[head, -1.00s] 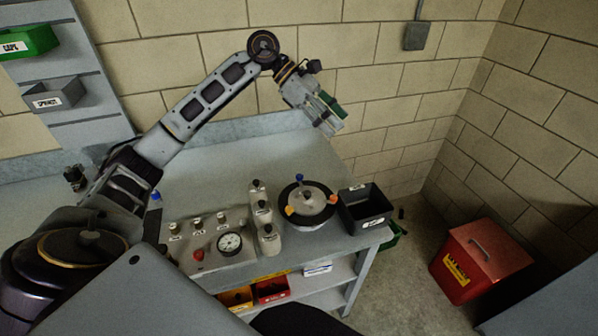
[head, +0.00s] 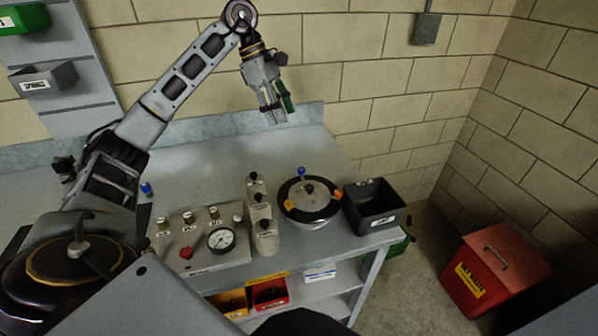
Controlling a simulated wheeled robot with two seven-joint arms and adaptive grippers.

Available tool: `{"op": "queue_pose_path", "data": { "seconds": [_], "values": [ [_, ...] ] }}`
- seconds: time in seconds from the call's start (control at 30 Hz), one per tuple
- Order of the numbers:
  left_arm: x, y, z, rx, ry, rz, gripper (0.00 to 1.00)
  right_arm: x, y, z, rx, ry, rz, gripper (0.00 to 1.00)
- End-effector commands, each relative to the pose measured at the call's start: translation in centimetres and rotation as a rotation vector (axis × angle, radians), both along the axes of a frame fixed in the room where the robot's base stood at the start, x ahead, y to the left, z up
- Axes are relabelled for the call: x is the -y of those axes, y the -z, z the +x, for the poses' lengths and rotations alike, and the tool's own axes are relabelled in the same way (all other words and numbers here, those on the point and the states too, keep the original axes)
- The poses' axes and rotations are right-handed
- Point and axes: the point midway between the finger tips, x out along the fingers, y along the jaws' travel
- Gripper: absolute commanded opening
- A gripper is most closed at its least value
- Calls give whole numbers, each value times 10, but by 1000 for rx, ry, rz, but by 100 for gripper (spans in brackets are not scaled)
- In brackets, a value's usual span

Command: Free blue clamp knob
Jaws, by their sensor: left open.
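A round pot (head: 308,212) with a black-rimmed lid stands near the right end of the bench. A blue clamp knob (head: 301,172) stands up at the lid's far edge. Two orange clamps, one at the left (head: 282,205) and one at the right (head: 338,193), sit on the same rim. A dark knob is at the lid's centre. My left gripper (head: 274,116) hangs in the air, fingers pointing down, above and behind the pot and apart from it. It is open, with a green part beside its fingers. My right gripper is not in view.
A black bin (head: 374,208) stands right of the pot. Several grey bottles (head: 260,210) stand left of it, beside a gauge panel (head: 205,245). A small blue-topped item (head: 146,189) is farther left. The bench behind the pot is clear. A red box (head: 492,268) is on the floor.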

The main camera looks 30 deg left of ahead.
Motion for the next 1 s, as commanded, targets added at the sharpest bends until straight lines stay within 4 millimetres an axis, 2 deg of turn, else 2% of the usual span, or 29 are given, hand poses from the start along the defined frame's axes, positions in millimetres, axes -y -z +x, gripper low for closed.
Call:
{"op": "queue_pose_path", "data": {
  "seconds": [0.03, 0.1, 0.33, 1.0],
  "values": [
    [0, 10, 0, 0, 0, 0, 42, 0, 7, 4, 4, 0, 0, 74],
    [0, 17, 0, 0, 0, 1, 42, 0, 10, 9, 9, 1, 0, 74],
    [0, 34, 0, 0, 0, 1, 42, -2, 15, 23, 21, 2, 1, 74],
    [1, 40, 0, -1, 0, 1, 42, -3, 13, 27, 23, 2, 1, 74]
  ]
}}
